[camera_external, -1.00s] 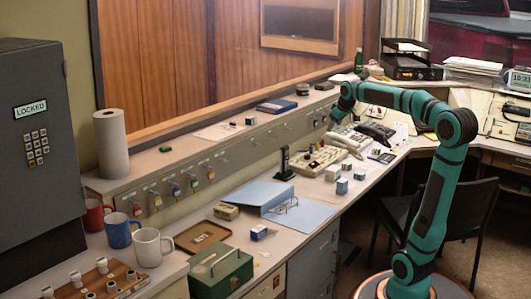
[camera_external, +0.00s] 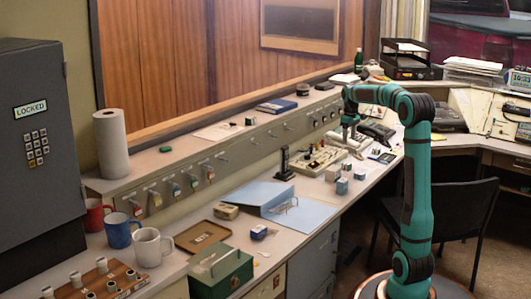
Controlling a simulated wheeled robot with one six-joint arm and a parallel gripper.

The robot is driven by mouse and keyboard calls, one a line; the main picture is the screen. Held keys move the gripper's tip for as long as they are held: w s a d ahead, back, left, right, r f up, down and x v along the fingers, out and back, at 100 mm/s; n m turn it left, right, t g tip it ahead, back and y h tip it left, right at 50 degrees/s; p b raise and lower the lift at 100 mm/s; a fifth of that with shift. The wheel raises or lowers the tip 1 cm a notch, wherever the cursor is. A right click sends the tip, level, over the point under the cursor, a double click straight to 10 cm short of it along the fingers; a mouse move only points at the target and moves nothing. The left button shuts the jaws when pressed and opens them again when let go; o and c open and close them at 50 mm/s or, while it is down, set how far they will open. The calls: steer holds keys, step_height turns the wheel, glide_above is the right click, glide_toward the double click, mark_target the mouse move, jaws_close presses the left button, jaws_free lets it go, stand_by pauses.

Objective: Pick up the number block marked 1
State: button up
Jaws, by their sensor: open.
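Several small pale grey-blue blocks stand on the desk right of the blue folder: one block (camera_external: 332,174) at the left, another block (camera_external: 341,187) in front, and a third block (camera_external: 360,172) at the right. Their markings are too small to read, so I cannot tell which is marked 1. My gripper (camera_external: 350,137) points down over the desk behind the blocks, near the telephone and console panel. It is open, with nothing visible in it. It is apart from the blocks.
A console panel (camera_external: 318,160) and a dark telephone (camera_external: 376,133) lie near my gripper. A black upright handset (camera_external: 284,163) stands left of the blocks. A blue folder (camera_external: 275,198), a green cash box (camera_external: 221,272) and mugs (camera_external: 150,247) occupy the nearer desk. A black chair (camera_external: 465,215) stands right.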

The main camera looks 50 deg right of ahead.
mark_target(347, 163)
step_height(347, 163, down, 15)
steer(key=shift+w, duration=0.15)
steer(key=c, duration=1.1)
steer(key=shift+o, duration=0.2)
